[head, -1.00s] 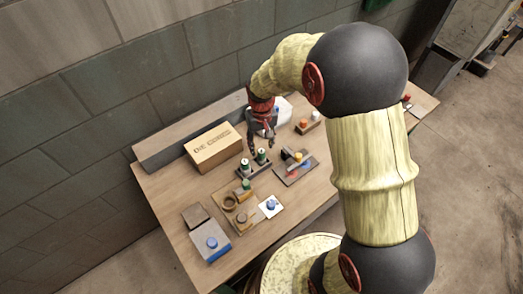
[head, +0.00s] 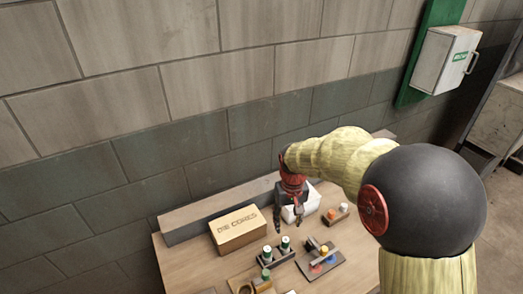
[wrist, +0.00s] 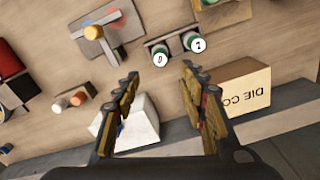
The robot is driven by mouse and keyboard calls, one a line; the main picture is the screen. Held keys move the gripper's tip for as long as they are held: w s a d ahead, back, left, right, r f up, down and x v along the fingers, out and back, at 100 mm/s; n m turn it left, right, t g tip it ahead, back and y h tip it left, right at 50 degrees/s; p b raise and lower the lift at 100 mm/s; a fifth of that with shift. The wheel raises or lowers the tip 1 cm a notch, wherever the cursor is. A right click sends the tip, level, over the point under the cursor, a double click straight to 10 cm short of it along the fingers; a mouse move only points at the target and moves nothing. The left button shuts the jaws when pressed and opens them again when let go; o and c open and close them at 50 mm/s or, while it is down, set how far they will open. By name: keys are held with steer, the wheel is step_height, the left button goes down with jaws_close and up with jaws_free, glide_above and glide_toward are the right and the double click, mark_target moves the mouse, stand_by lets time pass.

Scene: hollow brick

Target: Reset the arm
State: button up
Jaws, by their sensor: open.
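My gripper (head: 292,222) is above the wooden table, in front of a white bin (head: 311,199) and to the right of the DIE CORES box in the head view. My arm comes in from the right in the head view.
The cardboard DIE CORES box (head: 238,231) sits at the back left. A grey board (head: 332,262) with coloured pieces lies right of the cylinders. A small block with orange and white caps (head: 337,213) is near the bin. A brick wall rises behind; a white cabinet (head: 445,60) hangs there.

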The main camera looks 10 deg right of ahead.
steer(key=s+r+t, duration=0.5)
steer(key=s+r, duration=1.4)
steer(key=s, duration=0.3)
steer(key=shift+t, duration=0.3)
steer(key=shift+c, duration=0.4)
stand_by(0.9)
